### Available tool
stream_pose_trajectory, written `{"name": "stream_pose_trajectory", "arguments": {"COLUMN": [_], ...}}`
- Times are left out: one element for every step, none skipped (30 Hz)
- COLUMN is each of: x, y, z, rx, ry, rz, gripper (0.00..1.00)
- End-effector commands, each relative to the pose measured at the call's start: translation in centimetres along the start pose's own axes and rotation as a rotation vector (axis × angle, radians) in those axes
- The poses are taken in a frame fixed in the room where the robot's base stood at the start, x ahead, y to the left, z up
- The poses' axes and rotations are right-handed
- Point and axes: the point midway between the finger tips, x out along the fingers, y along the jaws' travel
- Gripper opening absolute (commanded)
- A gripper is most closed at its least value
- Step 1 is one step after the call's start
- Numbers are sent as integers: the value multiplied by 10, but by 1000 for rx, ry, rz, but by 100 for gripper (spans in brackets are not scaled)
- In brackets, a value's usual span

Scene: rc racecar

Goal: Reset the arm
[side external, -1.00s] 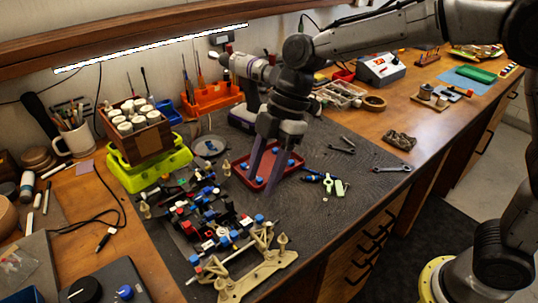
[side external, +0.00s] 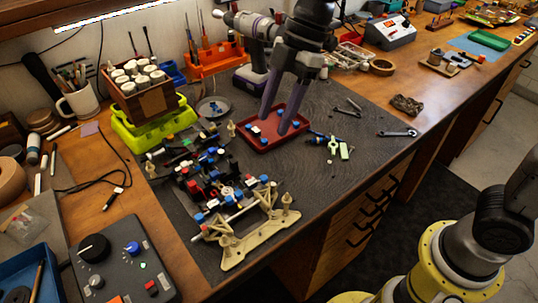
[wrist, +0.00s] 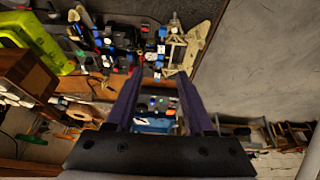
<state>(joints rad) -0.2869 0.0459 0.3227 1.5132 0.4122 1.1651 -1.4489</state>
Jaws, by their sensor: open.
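My gripper (side external: 274,124) points down with its two purple-grey fingers apart and nothing between them. In the side view its fingertips overlap the red tray (side external: 263,147); the height above it is hard to tell. The tray holds a few small blue pieces. The partly built RC car (side external: 215,180), with black, red, blue and white parts, lies left of and nearer than the tray. A cream chassis frame (side external: 245,240) lies at the mat's near edge. In the wrist view the fingers (wrist: 158,90) frame a control box (wrist: 160,103), with the car beyond.
A lime-green bin (side external: 150,130) with a wooden paint rack stands at the left. A drill (side external: 252,80) and orange tool holder (side external: 213,60) stand behind my gripper. The dark mat has bare room around the tray.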

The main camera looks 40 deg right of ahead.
Motion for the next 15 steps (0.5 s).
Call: {"name": "stream_pose_trajectory", "arguments": {"x": [-12, -21, -34, -44, -55, -68, -77, -86, -95, -101, -106, -110, -113, -114, -115], "y": [1, 1, -3, -8, -14, -24, -34, -44, -58, -68, -79, -94, -105, -117, -132], "z": [1, 1, 3, 6, 10, 18, 25, 32, 42, 50, 58, 70, 78, 87, 98], "rx": [2, 3, 6, 10, 13, 26, 48, 79, 131, 177, 227, 302, 360, 423, 512], "ry": [7, 11, 16, 16, 14, 7, 0, -8, -19, -26, -34, -41, -46, -50, -52], "rz": [30, 49, 76, 97, 120, 152, 179, 206, 241, 269, 296, 332, 362, 390, 429], "gripper": [53, 53, 53, 53, 53, 53, 53, 53, 53, 53, 53, 53, 53, 53, 53]}}
